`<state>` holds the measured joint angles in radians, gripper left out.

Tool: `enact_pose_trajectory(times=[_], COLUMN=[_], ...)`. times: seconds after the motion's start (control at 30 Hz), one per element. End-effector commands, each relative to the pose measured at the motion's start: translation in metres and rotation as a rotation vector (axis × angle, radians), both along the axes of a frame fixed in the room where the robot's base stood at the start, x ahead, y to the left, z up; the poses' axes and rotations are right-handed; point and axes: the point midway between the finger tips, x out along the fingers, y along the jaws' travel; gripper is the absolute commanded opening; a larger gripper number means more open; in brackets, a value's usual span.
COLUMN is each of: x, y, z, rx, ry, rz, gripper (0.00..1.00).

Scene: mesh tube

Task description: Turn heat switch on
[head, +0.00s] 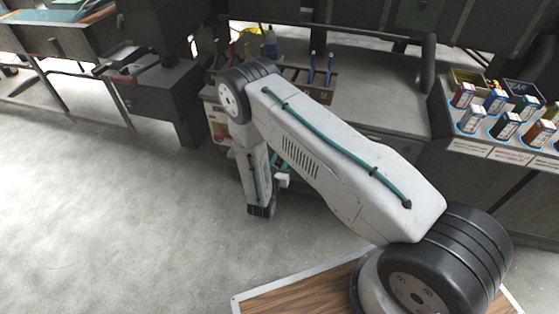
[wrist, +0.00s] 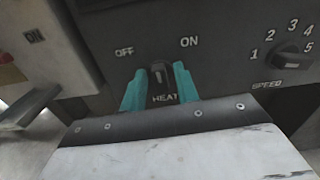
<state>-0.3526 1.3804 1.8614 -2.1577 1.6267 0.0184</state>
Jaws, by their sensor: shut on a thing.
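The heat switch (wrist: 158,72) is a small dark knob on a dark panel in the wrist view. OFF is printed to its upper left, ON to its upper right and HEAT below it. My gripper (wrist: 159,84) has its two teal fingers on either side of the knob and is shut on it. The knob looks roughly upright between the two labels; its exact setting is hard to tell. In the head view my arm hides the switch.
A speed dial (wrist: 290,60) with numbers sits on the panel to the right. A grey bench (head: 385,98) with a tool holder (head: 318,85) stands behind my arm. Small boxes (head: 508,125) stand on a counter at right. Open floor (head: 110,220) lies to the left.

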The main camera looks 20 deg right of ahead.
Motion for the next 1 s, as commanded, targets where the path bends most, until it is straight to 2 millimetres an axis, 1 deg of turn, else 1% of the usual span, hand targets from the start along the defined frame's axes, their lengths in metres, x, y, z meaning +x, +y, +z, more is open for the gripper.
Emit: enact_pose_trajectory(times=[0.6,0.8,1.0], x=[-0.0015,-0.0017,-0.0019], y=[0.0007,0.0005,0.0003], z=[-0.0014,-0.0018,-0.002], rx=[0.463,0.577,0.654], ry=[-0.331,-0.415,-0.469], rz=[0.006,0.006,0.006], gripper=[0.08,0.08,0.08])
